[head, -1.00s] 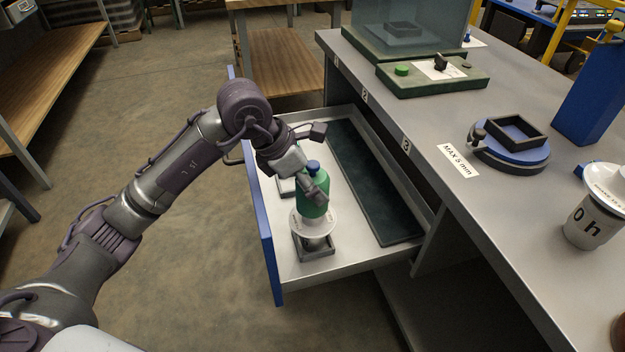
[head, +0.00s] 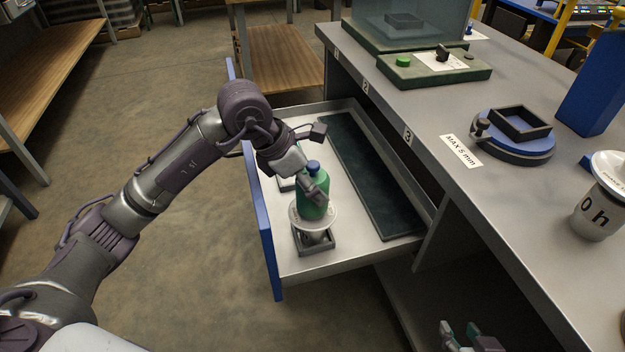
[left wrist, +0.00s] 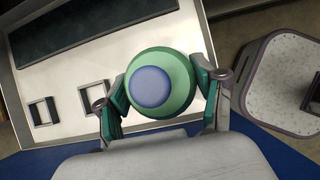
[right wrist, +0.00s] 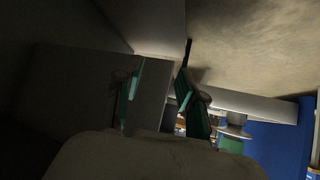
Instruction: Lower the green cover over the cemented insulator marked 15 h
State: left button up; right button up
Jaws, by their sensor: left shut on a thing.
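The green cover (head: 312,204) with a blue knob (head: 313,166) is upright over a white insulator (head: 327,220) in the open drawer. The insulator's wide white disc shows under the cover's lower edge; I cannot tell whether they touch. The marking on it is unreadable. My left gripper (head: 314,186) is shut on the cover; in the left wrist view the fingers clasp the cover (left wrist: 181,77) from both sides. The insulator stands in a square grey holder (head: 316,247). My right gripper (head: 468,337) is low at the head view's bottom edge, open and empty.
The drawer (head: 357,259) has a blue front (head: 265,237) and holds a long dark mat (head: 366,180). On the bench stand an insulator marked 0 h (head: 597,212), a round blue fixture (head: 513,135) and a green control box (head: 435,71). Another square holder (left wrist: 88,98) lies behind the cover.

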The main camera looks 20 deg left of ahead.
pick_arm(q)
jog(key=shift+f+b, duration=0.3)
jog(key=shift+f, duration=0.45)
pick_arm(e)
jog(key=shift+w+a+r+t+y, duration=0.15)
jog(key=shift+w+a+r+t, duration=0.1)
jog(key=shift+w+r+t, duration=0.35)
jog(key=shift+w+a+r+t+y, duration=0.2)
jog(key=shift+w+a+r+t, duration=0.05)
jog(key=shift+w+r+t, duration=0.35)
jog(key=shift+w+a+r+t+y, duration=0.15)
jog(key=shift+w+a+r+t, duration=0.1)
jog(key=shift+w+r+t, duration=0.4)
jog(key=shift+s, duration=0.1)
pick_arm(q)
jog(key=o, duration=1.2)
pick_arm(e)
jog(key=shift+r, duration=0.1)
